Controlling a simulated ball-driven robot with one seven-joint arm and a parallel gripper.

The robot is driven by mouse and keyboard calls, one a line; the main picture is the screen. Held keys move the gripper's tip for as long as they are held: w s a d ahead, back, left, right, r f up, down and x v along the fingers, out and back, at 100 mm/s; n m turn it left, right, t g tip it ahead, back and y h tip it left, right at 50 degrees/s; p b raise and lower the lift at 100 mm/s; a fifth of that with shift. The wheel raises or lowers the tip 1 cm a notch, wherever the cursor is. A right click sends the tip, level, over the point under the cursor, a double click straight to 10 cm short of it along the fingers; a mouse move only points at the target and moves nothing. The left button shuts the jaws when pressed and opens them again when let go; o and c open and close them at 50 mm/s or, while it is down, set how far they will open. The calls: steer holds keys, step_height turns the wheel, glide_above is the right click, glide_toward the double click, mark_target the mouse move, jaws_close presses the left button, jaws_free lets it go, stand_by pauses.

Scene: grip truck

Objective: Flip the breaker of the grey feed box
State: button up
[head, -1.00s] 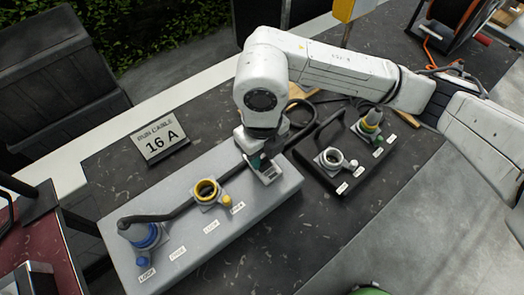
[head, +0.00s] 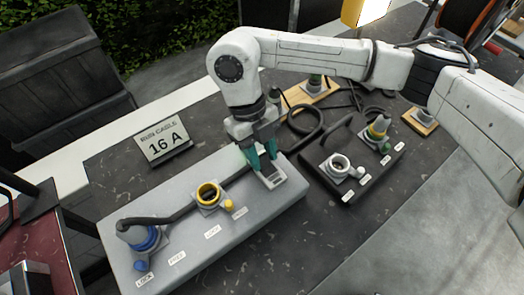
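The grey feed box (head: 185,262) lies on the dark table top. Its breaker (head: 270,178), a light grey unit with a dark face, sits at the box's right end. My gripper (head: 262,161) points down just behind and above the breaker. Whether a fingertip touches the breaker I cannot tell, and the lever's position is too small to make out.
The grey box also carries a blue plug (head: 144,237) with a dark cable and a yellow socket (head: 209,194). A black box (head: 349,187) with sockets stands to the right. The front table area is clear.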

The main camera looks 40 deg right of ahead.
steer(key=o, duration=0.4)
steer(key=shift+r, duration=0.15)
steer(key=b+v, duration=0.1)
steer(key=v, duration=0.9)
steer(key=shift+w+r, duration=0.2)
steer(key=shift+r, duration=0.05)
